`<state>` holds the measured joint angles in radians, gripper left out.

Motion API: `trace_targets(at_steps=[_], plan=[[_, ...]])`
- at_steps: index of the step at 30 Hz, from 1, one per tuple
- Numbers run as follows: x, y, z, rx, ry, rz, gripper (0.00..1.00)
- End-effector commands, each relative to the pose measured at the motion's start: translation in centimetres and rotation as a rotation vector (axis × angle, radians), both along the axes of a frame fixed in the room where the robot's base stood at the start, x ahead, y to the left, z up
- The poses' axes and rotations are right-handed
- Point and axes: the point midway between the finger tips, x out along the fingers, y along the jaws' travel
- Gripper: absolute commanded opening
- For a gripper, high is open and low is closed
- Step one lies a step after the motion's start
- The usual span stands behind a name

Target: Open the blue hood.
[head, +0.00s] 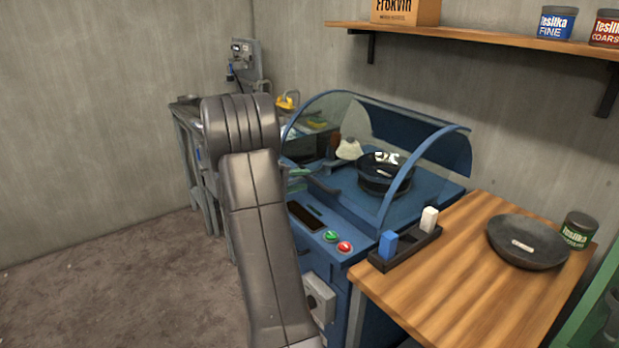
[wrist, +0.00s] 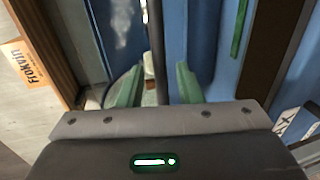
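The blue hood (head: 405,112) is a curved cover with a blue frame and a clear window on the blue machine. It appears lowered over a dark bowl (head: 378,180). My gripper (head: 298,178) is at the machine's front left, partly hidden by my arm. In the wrist view, the green fingers of my gripper (wrist: 159,72) are apart. A thin dark bar (wrist: 153,35) shows between them, with gaps at both sides. I cannot tell whether it is the hood's handle or whether a finger touches it. Blue surfaces lie on both sides of it.
A wooden table (head: 440,290) stands right of the machine, holding a dark pan (head: 528,242), a green can (head: 577,232) and a black tray (head: 405,250) with blue and white blocks. Green (head: 330,236) and red (head: 345,247) buttons sit on the machine's front. A shelf (head: 460,40) hangs above. The floor at left is clear.

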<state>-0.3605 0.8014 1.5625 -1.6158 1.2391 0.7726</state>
Motion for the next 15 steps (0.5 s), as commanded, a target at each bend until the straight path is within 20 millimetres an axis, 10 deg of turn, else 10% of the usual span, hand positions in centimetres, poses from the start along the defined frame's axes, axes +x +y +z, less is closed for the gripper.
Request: trace_targets(at_steps=[15], plan=[[2.2,-2.9,-0.8,0.0,0.0,0.001,0.32]])
